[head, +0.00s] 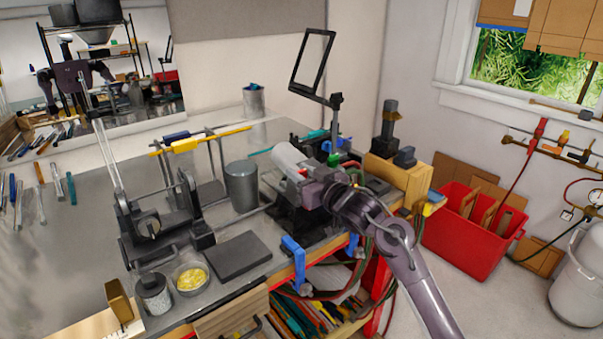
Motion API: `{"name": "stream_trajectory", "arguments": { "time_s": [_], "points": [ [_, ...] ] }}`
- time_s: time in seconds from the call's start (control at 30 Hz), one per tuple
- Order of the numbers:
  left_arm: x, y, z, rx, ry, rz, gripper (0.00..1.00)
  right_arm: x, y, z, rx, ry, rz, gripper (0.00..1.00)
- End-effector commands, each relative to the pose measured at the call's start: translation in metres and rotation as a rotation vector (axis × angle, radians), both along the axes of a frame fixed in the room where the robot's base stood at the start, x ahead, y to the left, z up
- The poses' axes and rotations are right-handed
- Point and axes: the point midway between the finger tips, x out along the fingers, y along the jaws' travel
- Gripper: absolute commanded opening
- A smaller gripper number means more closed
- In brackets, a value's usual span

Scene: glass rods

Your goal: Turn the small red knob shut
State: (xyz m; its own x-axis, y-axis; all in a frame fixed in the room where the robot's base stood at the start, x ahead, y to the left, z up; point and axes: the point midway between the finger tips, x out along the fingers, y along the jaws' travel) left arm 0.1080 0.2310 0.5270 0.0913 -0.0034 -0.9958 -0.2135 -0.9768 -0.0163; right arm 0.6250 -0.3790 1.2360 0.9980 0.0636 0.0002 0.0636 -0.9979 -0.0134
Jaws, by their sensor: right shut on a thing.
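The bench torch (290,157) has a pale barrel and stands on a dark base near the right end of the metal bench. The small red knob (303,172) shows as a red spot at the side of the torch, mostly covered by my right gripper. My right gripper (307,184) comes in from the lower right and is shut on the small red knob. Its fingertips are small and partly hidden in this view. A green knob (333,160) shows just beyond my right wrist. My left gripper is not in view.
A grey canister (241,186), a dark roller stand (160,220) and a flat dark slab (238,254) stand left of the torch. A wooden block (405,178) is close to the right. Blue clamps and hoses hang at the front edge. A red bin (465,240) is on the floor.

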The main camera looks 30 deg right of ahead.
Motion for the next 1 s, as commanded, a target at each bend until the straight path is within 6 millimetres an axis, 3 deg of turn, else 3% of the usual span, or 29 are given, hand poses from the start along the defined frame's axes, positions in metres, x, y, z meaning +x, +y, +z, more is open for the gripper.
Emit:
{"name": "stream_trajectory", "arguments": {
  "time_s": [0.17, 0.2, 0.37, 0.67, 1.0],
  "points": [
    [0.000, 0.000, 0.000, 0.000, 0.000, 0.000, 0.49, 0.000, 0.000, 0.000, -0.001, 0.001, 0.001, 0.04],
    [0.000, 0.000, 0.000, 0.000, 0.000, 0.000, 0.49, 0.000, 0.000, 0.000, -0.001, 0.001, 0.001, 0.28],
    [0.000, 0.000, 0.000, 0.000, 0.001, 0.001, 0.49, 0.000, 0.000, 0.000, -0.001, 0.000, 0.001, 0.47],
    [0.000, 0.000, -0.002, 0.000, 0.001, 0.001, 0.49, -0.002, 0.000, -0.001, -0.001, 0.000, 0.001, 0.47],
    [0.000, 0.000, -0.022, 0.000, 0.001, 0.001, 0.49, -0.053, -0.003, -0.004, -0.003, 0.001, 0.001, 0.47]
  ]
}}
